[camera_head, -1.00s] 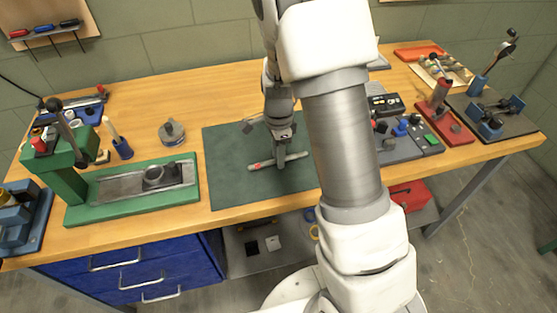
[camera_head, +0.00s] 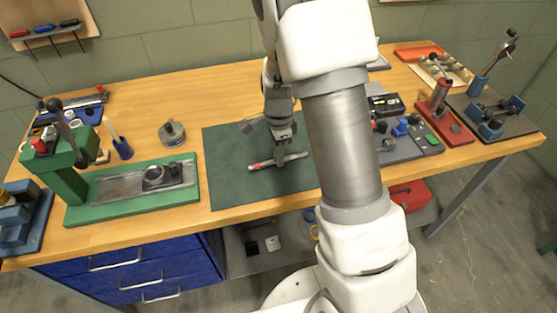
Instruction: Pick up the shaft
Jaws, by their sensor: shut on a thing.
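The shaft (camera_head: 262,166) is a thin grey rod with a red mark near its left end. It lies roughly left to right over the dark green mat (camera_head: 225,180). My gripper (camera_head: 280,160) points down at the shaft's middle and is shut on it. The fingers hide the middle of the shaft, and both ends stick out to the sides. I cannot tell whether the shaft touches the mat or is slightly above it.
A green press (camera_head: 130,207) stands on the left of the wooden bench. A round metal part (camera_head: 172,133) sits behind it. A grey tray of small parts (camera_head: 410,147) and a red-based tool (camera_head: 450,130) stand on the right. The mat's left part is clear.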

